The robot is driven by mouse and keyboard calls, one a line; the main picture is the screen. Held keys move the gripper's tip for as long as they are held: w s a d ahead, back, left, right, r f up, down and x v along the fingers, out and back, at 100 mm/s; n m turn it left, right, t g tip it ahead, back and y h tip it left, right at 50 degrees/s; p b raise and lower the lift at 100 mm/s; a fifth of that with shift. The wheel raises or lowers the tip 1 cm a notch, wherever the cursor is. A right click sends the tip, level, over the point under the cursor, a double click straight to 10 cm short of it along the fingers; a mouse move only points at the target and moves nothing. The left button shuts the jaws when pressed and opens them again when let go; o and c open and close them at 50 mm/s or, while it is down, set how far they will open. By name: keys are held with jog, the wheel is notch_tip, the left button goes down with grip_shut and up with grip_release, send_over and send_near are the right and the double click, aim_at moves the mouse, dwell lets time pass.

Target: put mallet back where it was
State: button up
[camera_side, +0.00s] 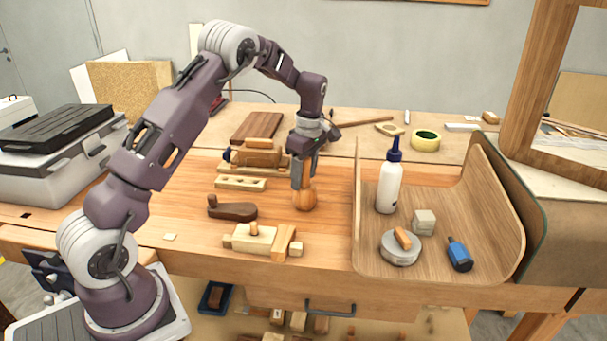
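A turned, round-headed wooden piece that looks like the mallet (305,198) is upright, head down, at the middle of the wooden bench, left of the bent wood panel. My gripper (302,178) points straight down at its top, with the fingers at its narrow upper part. The fingers hide most of that upper part, and I cannot tell whether they are closed on it. I also cannot tell whether the head touches the bench top or is just above it.
The curved panel (476,200) holds a white glue bottle (389,185), a round tin (400,248), a grey cube (424,222) and a small blue bottle (459,254). A dark-soled tool (232,209) and a wooden plane (262,241) lie left and in front. A holed block (240,183) lies behind.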

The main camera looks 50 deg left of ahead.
jog(key=shift+r, duration=0.1)
jog(key=r, duration=0.4)
jog(key=d+r, duration=0.1)
jog(key=r, duration=0.6)
jog(key=shift+w+d+r, duration=0.2)
jog(key=shift+r, duration=0.2)
jog(key=shift+s+d+r, duration=0.15)
jog(key=shift+r, duration=0.3)
jog(key=s+d+r+m+t+h, duration=0.1)
jog(key=s+d+r+m+t, duration=0.1)
jog(key=s+d+r+m, duration=0.5)
jog(key=s+d+r+m+t, duration=0.1)
jog(key=s+d+r+m, duration=0.35)
jog(key=s, duration=0.35)
jog(key=s+d+f+m+t, duration=0.1)
jog(key=s+d+f+m, duration=0.1)
jog(key=s, duration=0.3)
jog(key=s+d+f+m+t, duration=0.1)
jog(key=s+d+f+m, duration=0.1)
jog(key=s+m, duration=0.3)
jog(key=s+d+f+m+t, duration=0.1)
jog(key=s+d+f+m, duration=0.1)
jog(key=s, duration=0.4)
jog(key=shift+s+d+f+m, duration=0.35)
jog(key=shift+s+d+m, duration=0.05)
jog(key=shift+d+m, duration=0.25)
